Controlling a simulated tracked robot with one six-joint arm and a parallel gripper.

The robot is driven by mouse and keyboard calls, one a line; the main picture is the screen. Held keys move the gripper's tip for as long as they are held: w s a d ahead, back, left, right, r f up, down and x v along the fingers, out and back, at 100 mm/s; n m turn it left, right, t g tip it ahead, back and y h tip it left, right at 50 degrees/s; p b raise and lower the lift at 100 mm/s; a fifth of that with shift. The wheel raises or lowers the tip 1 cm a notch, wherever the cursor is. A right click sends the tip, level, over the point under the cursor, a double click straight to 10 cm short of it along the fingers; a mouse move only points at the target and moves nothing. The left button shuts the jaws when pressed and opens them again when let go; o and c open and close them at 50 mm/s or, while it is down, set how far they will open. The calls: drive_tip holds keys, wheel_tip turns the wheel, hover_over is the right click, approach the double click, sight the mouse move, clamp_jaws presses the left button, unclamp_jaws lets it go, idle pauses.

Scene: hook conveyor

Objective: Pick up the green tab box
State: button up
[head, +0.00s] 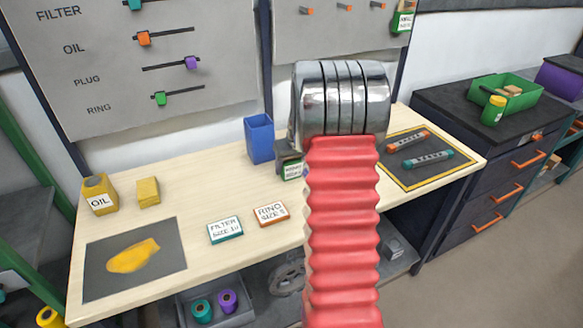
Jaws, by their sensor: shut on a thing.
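The green tab box (292,171), a small box with a white label and green edges, shows at the back of the bench, just left of my red arm. My gripper (286,158) is a dark grey shape partly hidden behind my arm. It is shut on the green tab box, with the box's lower part showing below it. The fingertips are mostly hidden. I cannot tell whether the box touches the bench.
The FILTER box (225,229) and RING box (270,214) lie left of my arm on the bench (195,195). A blue bin (259,138) stands close behind the gripper. A black mat (420,160) with two tubes lies right. An OIL can (100,194) stands far left.

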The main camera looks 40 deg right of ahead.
drive_tip(key=shift+c, duration=1)
drive_tip(key=shift+r, duration=0.15)
wheel_tip(320, 180, up, 10)
drive_tip(key=shift+f, duration=0.1)
drive_tip(key=shift+s, duration=0.1)
